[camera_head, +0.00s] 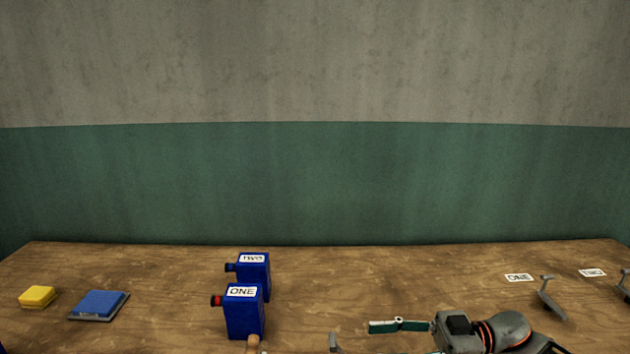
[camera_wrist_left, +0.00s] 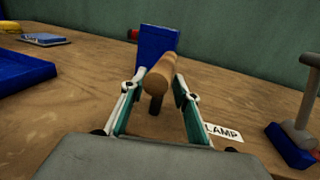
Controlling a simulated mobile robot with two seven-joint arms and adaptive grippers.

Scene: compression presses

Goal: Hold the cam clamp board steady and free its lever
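A tan wooden handle (camera_wrist_left: 160,72) on a short post lies between the fingers of my left gripper (camera_wrist_left: 160,82) in the left wrist view. A narrow gap shows on each side, so the fingers look open. The handle's end (camera_head: 253,342) shows at the bottom of the head view. A label reading "LAMP" (camera_wrist_left: 222,132), partly covered, lies right of the fingers. Farther right, a grey lever (camera_wrist_left: 305,100) stands on a blue block (camera_wrist_left: 288,148). Which part is the clamp board's body is unclear. My right gripper (camera_head: 400,326) is side-on in the head view, over the table, finger opening hidden.
Blue boxes marked ONE (camera_head: 243,318) and TWO (camera_head: 256,282) stand behind the handle. A yellow block (camera_head: 38,296) and blue pad (camera_head: 100,304) lie left. Grey levers (camera_head: 549,298) stand by labels ONE (camera_head: 519,278) and TWO (camera_head: 592,272) at right. The table's (camera_head: 400,275) middle back is clear.

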